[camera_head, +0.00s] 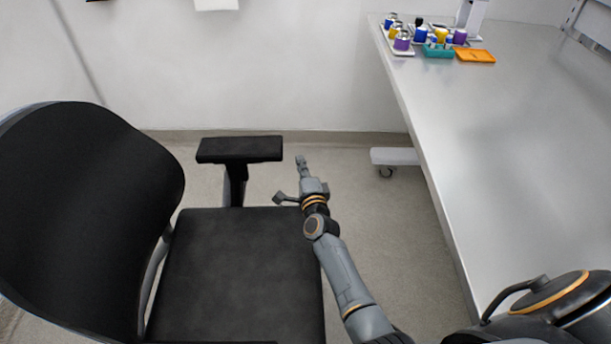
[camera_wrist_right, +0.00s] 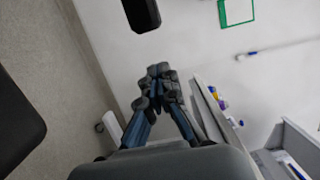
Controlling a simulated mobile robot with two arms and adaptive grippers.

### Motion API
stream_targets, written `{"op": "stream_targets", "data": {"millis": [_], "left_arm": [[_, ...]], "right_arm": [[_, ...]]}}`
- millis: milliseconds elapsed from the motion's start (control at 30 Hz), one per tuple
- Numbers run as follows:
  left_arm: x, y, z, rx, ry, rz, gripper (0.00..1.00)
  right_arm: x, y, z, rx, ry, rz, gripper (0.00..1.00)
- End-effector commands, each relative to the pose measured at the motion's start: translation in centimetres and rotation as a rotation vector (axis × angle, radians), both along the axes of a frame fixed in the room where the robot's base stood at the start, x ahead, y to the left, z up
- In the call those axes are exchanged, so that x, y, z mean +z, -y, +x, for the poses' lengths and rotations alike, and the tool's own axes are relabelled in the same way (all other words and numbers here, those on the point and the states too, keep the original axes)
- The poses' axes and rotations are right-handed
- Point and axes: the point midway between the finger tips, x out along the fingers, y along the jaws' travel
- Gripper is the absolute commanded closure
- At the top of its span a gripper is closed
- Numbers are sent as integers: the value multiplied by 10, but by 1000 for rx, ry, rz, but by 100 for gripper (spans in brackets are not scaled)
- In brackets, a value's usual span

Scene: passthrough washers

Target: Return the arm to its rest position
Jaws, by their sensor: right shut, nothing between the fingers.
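My right arm (camera_head: 343,275) reaches forward from the lower right in the head view, between the chair and the table. My right gripper (camera_head: 301,160) is at its far end, over the floor and just right of the chair's armrest. In the wrist view the fingers of the right gripper (camera_wrist_right: 160,73) meet at their tips, shut and with nothing between them. My left gripper does not show in either view.
A black office chair (camera_head: 235,270) stands close on the left, its armrest (camera_head: 240,149) near my gripper. A long grey table (camera_head: 480,130) runs along the right, with colored bottles (camera_head: 420,33) and an orange tray (camera_head: 476,55) at its far end. Open floor (camera_head: 385,215) lies between.

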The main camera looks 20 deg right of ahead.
Motion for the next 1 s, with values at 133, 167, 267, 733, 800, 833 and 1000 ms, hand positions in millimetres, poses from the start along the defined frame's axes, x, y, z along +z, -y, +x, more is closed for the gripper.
{"op": "stream_targets", "data": {"millis": [133, 167, 267, 733, 800, 833, 1000], "left_arm": [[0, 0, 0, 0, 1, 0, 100], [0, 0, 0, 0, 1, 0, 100], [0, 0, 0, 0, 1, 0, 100], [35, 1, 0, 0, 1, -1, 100], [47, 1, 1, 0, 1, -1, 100], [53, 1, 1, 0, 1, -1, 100], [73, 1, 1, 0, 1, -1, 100]], "right_arm": [[-1, -5, -26, -1, -2, 1, 100], [-1, -6, -30, -1, -2, 1, 100], [-1, -8, -40, 0, -2, 1, 100], [35, -10, -47, 0, 0, 0, 100], [47, -10, -47, 0, 0, 0, 100], [53, -10, -47, 0, 0, 0, 100], [73, -10, -47, 0, 0, 0, 100]]}}
